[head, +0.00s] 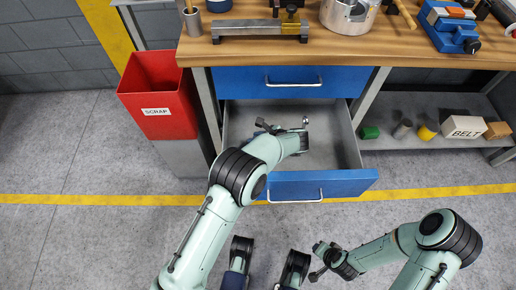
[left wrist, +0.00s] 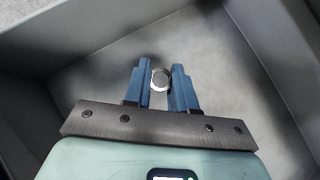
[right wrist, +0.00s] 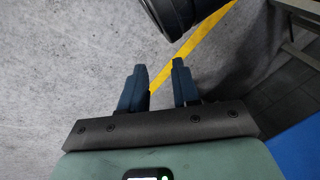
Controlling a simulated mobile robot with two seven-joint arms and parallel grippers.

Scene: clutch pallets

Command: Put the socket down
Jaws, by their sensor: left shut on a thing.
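The socket (left wrist: 160,79) is a small round silver piece between the two blue fingers of my left gripper (left wrist: 160,85) in the left wrist view. My left gripper is shut on it. In the head view my left gripper (head: 301,128) reaches into the open drawer (head: 362,158), and the socket (head: 305,119) shows as a small bright spot at its tip. The grey drawer floor lies below the socket; I cannot tell whether they touch. My right gripper (right wrist: 159,85) is open and empty above the concrete floor, in front of the drawer.
The drawer's walls stand close around my left gripper. A closed blue drawer (head: 295,81) and the wooden bench top (head: 252,49) are above. A red scrap bin (head: 158,90) stands to the left. A shelf (head: 392,143) with a belt box (head: 464,127) is to the right.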

